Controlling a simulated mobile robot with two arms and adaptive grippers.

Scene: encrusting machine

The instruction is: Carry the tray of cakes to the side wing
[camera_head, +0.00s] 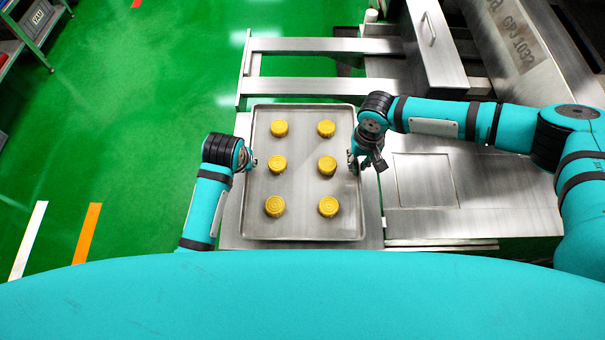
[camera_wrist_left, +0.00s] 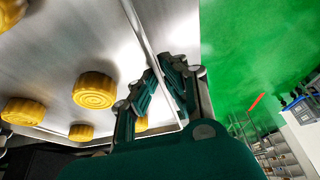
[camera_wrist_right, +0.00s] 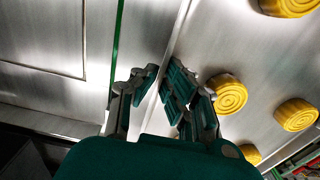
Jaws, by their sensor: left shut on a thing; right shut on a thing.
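The metal tray (camera_head: 305,228) holds several round yellow cakes (camera_head: 327,166) in two columns. It appears level over a steel surface in the head view; I cannot tell whether it touches that surface. My left gripper (camera_head: 250,163) is shut on the tray's left rim, and the left wrist view shows its fingers (camera_wrist_left: 166,92) on both sides of the rim. My right gripper (camera_head: 355,164) is shut on the tray's right rim; its fingers (camera_wrist_right: 164,85) straddle the rim in the right wrist view. Both grip near the middle of the long sides.
A steel frame with rails (camera_head: 310,45) lies beyond the tray. The steel machine bench (camera_head: 425,180) is to the right, with a sloped panel (camera_head: 520,45) behind it. Open green floor (camera_head: 130,130) is on the left, with a shelf rack (camera_head: 40,25) at the far left.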

